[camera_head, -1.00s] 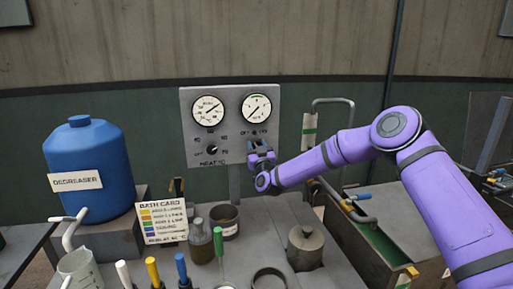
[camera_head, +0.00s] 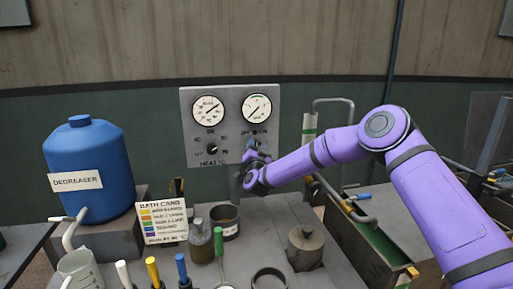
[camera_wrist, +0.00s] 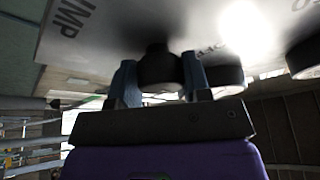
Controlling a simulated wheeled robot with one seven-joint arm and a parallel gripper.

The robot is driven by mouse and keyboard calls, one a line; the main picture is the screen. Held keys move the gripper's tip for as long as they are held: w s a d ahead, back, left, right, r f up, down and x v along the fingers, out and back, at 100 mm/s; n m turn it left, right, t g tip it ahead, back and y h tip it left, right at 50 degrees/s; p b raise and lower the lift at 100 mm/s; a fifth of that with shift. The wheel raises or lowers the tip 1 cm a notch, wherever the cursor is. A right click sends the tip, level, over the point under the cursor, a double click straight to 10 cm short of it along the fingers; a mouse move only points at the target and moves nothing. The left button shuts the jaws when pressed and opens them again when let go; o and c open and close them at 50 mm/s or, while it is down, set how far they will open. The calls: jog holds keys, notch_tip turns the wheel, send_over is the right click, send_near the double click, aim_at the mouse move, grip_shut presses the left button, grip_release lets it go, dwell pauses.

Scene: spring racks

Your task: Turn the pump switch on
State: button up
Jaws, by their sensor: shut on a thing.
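The grey control panel (camera_head: 186,130) stands upright at the back of the bench. The pump switch is a round black knob (camera_wrist: 157,67) low on its right side. In the wrist view it sits between the two blue-grey fingers of my gripper (camera_wrist: 160,78), which are shut on it. Part of the "PUMP" lettering shows at the left and "OFF" at the right. In the head view my gripper (camera_head: 256,150) hides the knob, so I cannot tell which way it points.
Two gauges (camera_head: 208,110) and a heat dial (camera_head: 211,149) are on the same panel. A blue degreaser drum (camera_head: 90,165) and a bath card (camera_head: 162,222) stand left. Pots, a bottle (camera_head: 200,241) and coloured handles crowd the bench below. A green-lined tank (camera_head: 385,243) is at right.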

jog(key=m+h, duration=0.1)
jog(key=m, duration=0.2)
jog(key=m+g+h, duration=0.1)
jog(key=m, duration=0.2)
jog(key=shift+h, duration=0.4)
jog(key=shift+m, duration=0.5)
jog(key=o, duration=0.9)
jog(key=v, duration=1.1)
jog(key=shift+a+r, duration=0.1)
jog(key=shift+r, duration=0.15)
